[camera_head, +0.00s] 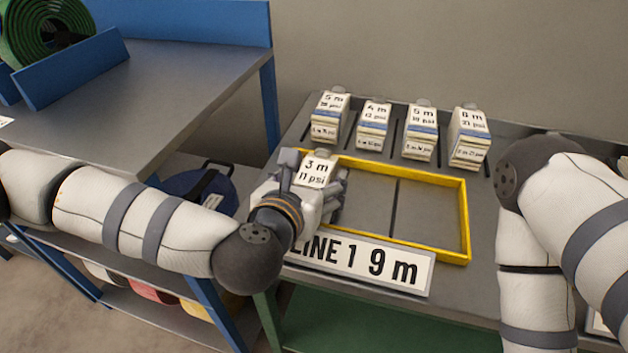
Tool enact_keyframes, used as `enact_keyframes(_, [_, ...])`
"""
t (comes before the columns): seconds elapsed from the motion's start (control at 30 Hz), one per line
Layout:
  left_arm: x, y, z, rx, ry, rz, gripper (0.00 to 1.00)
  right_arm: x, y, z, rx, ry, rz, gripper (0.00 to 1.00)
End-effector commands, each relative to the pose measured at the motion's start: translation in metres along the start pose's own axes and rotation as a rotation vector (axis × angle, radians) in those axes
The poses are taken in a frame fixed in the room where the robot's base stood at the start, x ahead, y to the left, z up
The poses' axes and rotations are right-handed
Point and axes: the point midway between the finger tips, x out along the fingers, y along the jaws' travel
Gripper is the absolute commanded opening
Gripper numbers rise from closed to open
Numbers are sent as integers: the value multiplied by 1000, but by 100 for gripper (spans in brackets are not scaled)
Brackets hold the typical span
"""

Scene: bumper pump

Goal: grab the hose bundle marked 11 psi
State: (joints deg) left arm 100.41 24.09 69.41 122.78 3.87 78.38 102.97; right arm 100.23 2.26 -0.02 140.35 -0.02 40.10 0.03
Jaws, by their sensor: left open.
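The hose bundle marked 3 m 11 psi (315,172) is at the left end of the yellow frame (466,215) on the grey table. My left gripper (314,184) is at this bundle, with its dark fingers on either side of the label. It is open and not closed on the bundle. The gripper hides the lower part of the bundle, so I cannot tell whether it rests on the table. My right arm comes in at the right, but its gripper is not in view.
Several other labelled bundles (372,124) stand in a row at the back. The frame's middle and right are empty. A workbench (170,85) with a green hose coil (45,35) stands at left.

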Motion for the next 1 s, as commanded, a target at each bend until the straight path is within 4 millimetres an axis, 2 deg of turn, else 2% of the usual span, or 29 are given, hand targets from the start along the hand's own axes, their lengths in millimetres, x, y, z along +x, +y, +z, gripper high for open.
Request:
enact_keyframes(0.17, [1, 0, 1, 1, -2, -1, 72, 0, 0, 0, 0, 1, 0, 40])
enact_keyframes(0.2, [0, 0, 2, 1, -2, -1, 67, 0, 0, 0, 0, 1, 0, 40])
enact_keyframes(0.47, [0, 0, 1, 1, -2, -1, 8, 0, 0, 0, 0, 1, 0, 40])
enact_keyframes(0.77, [-1, 0, 6, 1, -5, 0, 7, -2, 0, -1, -1, 5, 0, 40])
enact_keyframes(0.93, [-13, 0, 36, 2, -13, -1, 7, -10, 0, -6, 0, 29, -1, 40])
enact_keyframes(1.0, [-31, -10, 49, 4, -16, -6, 7, -18, -1, -10, 0, 52, -2, 40])
